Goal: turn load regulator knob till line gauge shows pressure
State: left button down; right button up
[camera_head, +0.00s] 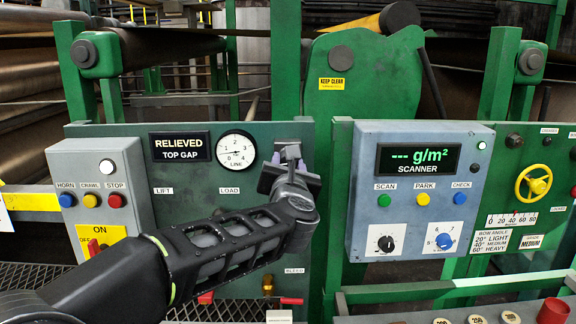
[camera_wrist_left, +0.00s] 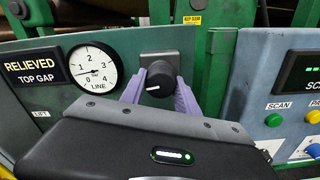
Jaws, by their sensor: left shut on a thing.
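The black load regulator knob (camera_wrist_left: 161,82) stands out from a dark square plate on the green panel, right of the line gauge. Its white mark points left and slightly down in the left wrist view. My left gripper (camera_head: 292,160) has its purple fingers on both sides of the knob, shut on it; the gripper (camera_wrist_left: 160,94) also shows in the left wrist view. In the head view the hand largely hides the knob. The white round line gauge (camera_head: 236,150) has a 0 to 4 scale; in the left wrist view (camera_wrist_left: 91,69) its needle points left, near the low end. My right gripper is out of view.
A display reading RELIEVED TOP GAP (camera_head: 180,147) is left of the gauge. A grey button box (camera_head: 100,185) stands at the left, and the blue scanner box (camera_head: 420,190) is close on the right. A red-handled bleed valve (camera_head: 291,300) is below.

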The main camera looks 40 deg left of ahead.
pick_arm(q)
jog(key=m, duration=0.3)
jog(key=shift+r+m, duration=0.1)
jog(key=shift+m, duration=0.2)
jog(key=m, duration=0.3)
jog(key=shift+m+p, duration=0.3)
jog(key=shift+p, duration=0.1)
jog(key=m+p, duration=0.1)
jog(key=m, duration=0.2)
jog(key=shift+r+m, duration=0.1)
jog(key=shift+m, duration=0.2)
jog(key=m+p, duration=0.2)
jog(key=m, duration=0.2)
jog(key=shift+r+m, duration=0.1)
jog(key=shift+m, duration=0.2)
jog(key=m+p, duration=0.3)
jog(key=m, duration=0.3)
jog(key=shift+r+p, duration=0.1)
jog(key=shift+p, duration=0.2)
jog(key=m+p, duration=0.2)
jog(key=m, duration=0.2)
jog(key=shift+m+p, duration=0.45)
jog(key=shift+m, duration=0.65)
